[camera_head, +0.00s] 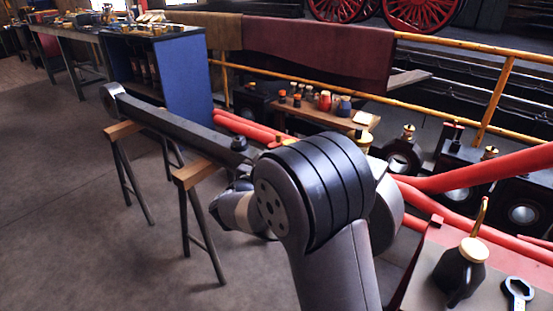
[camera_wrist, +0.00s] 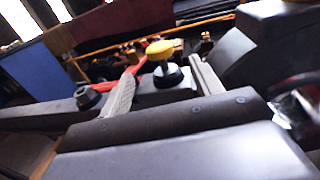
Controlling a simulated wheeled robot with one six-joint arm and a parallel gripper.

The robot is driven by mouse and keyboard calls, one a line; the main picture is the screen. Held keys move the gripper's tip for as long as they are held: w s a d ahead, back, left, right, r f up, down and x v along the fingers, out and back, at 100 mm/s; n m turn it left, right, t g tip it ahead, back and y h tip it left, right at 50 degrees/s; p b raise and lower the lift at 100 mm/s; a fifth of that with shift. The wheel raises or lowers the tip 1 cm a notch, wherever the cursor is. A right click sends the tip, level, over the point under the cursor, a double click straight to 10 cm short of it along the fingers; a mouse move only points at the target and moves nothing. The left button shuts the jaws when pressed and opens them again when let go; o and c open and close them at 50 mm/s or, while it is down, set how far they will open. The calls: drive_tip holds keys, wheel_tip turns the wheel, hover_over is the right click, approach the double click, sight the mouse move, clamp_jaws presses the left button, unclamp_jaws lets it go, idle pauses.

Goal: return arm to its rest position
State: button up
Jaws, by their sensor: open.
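My gripper (camera_wrist: 162,72) shows in the wrist view with its two pale fingers spread apart. A black fitting with a yellow top (camera_wrist: 160,50) appears in the gap between the fingers, and I see space on both sides of it. A long dark rod (camera_head: 180,125) lies across wooden trestles in the head view. My arm bends in front of the rod's right end. In that view my gripper is hidden behind my own arm links. A yellow top (camera_head: 281,140) just shows above my arm.
Trestles (camera_head: 192,175) stand left of my arm. Red pipes (camera_head: 480,172) and a yellow rail (camera_head: 490,100) run behind it. An oil can (camera_head: 460,268) and a wrench (camera_head: 518,290) lie on a surface at lower right. A blue cabinet (camera_head: 185,80) stands behind. Floor at left is clear.

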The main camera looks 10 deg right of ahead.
drive_tip(key=shift+w, duration=0.1)
drive_tip(key=b+x, duration=0.2)
drive_tip(key=x, duration=0.7)
drive_tip(key=shift+w+d, duration=0.25)
drive_tip(key=shift+w+d+r, duration=0.3)
drive_tip(key=shift+w+d, duration=0.05)
drive_tip(key=shift+w, duration=0.2)
wheel_tip(320, 180, up, 2)
drive_tip(key=shift+s+a+r+p, duration=0.15)
drive_tip(key=shift+r+p, duration=0.1)
drive_tip(key=shift+p, duration=0.55)
drive_tip(key=shift+r+p, duration=0.3)
drive_tip(key=shift+r, duration=0.3)
drive_tip(key=shift+f, duration=0.15)
